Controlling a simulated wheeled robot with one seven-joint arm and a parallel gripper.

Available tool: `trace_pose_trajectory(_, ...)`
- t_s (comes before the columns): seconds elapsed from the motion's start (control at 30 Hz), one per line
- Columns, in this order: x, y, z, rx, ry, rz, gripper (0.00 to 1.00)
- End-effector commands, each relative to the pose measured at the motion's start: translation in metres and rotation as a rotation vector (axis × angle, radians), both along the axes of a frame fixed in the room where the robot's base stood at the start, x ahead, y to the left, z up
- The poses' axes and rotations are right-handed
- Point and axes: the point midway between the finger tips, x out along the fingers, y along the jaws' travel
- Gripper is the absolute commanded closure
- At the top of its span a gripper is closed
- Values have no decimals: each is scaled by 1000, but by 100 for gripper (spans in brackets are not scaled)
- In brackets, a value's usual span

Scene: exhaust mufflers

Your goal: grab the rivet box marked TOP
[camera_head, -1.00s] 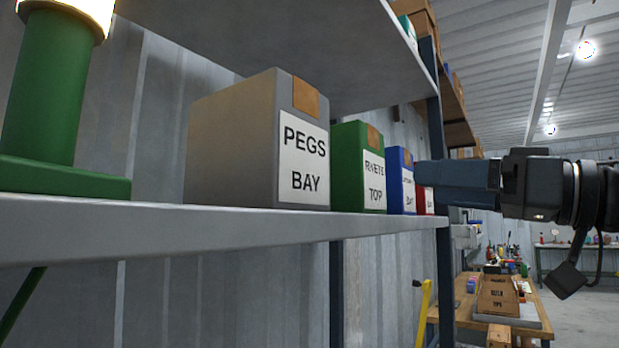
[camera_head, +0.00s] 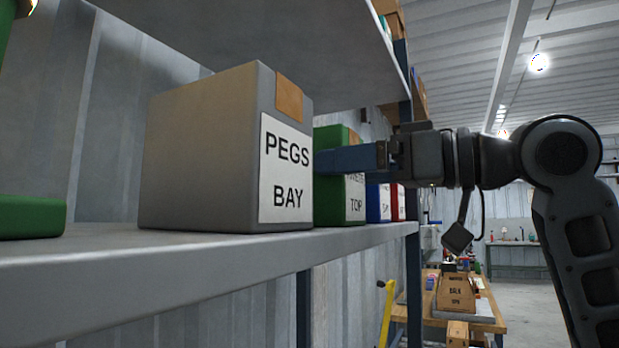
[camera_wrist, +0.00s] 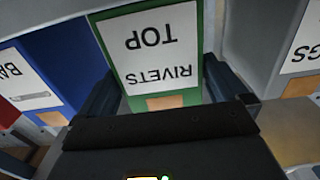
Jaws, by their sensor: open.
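The green rivet box (camera_head: 330,211), with a white label reading RIVETS TOP, stands upright on the shelf. In the wrist view the green box (camera_wrist: 187,98) appears upside down in the middle. My gripper (camera_head: 335,160) is open, at the front of the green box. In the wrist view one finger shows on each side of the box, within the gaps beside it. I cannot tell whether either finger touches it. In the head view my near finger hides part of the box and its label's upper part.
A grey box (camera_head: 195,160) marked PEGS BAY stands close to the left of the green box. A blue box (camera_head: 378,204) and a red box (camera_head: 398,203) stand to its right. The upper shelf (camera_head: 260,45) hangs overhead, and a blue post (camera_head: 413,270) stands at the shelf's end.

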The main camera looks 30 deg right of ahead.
Motion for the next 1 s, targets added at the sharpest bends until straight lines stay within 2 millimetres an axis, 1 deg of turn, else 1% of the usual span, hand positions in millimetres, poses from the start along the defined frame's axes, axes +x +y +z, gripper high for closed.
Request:
trace_pose_trajectory(0.03, 6, 6, 1, 0, 4, 4, 0)
trace_pose_trajectory(0.2, 28, 21, 1, 0, 3, 2, 0)
trace_pose_trajectory(0.3, 36, 27, 1, -1, 1, 1, 0)
trace_pose_trajectory(0.4, 39, 29, 0, -1, 1, 1, 0)
trace_pose_trajectory(0.6, 40, 29, 0, -1, 1, 1, 0)
trace_pose_trajectory(0.67, 40, 29, 0, -1, 1, 0, 5)
trace_pose_trajectory(1.0, 39, 29, 0, -1, 0, 1, 37)
